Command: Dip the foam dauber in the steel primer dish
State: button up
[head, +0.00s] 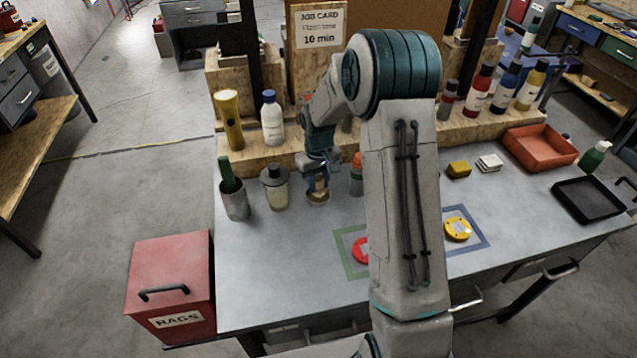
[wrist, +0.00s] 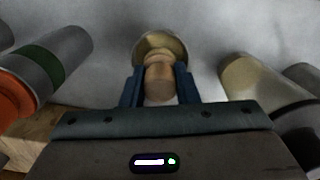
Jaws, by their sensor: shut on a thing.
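The foam dauber (wrist: 160,80) is a short tan piece between the two blue fingers of my gripper (wrist: 159,88). In the head view my gripper (head: 318,183) points down at the back left of the bench, shut on the dauber. The steel primer dish (wrist: 142,44), round with a yellowish inside, is straight beyond the fingers in the wrist view. It shows right under my gripper in the head view (head: 318,199). The dauber's far end overlaps the dish; I cannot tell whether it touches the primer.
A lidded jar (head: 274,190) and a steel cup with a green handle (head: 235,203) stand left of the dish. An orange-topped bottle (head: 357,175) stands close on the right. Red (head: 361,251) and yellow (head: 457,229) discs lie in taped squares. The front left bench is clear.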

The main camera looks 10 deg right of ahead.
aim_at(319, 179)
jog(key=shift+r+p, duration=1.3)
jog(key=shift+r, duration=1.3)
jog(key=shift+s+f, duration=0.1)
jog(key=shift+f, duration=0.05)
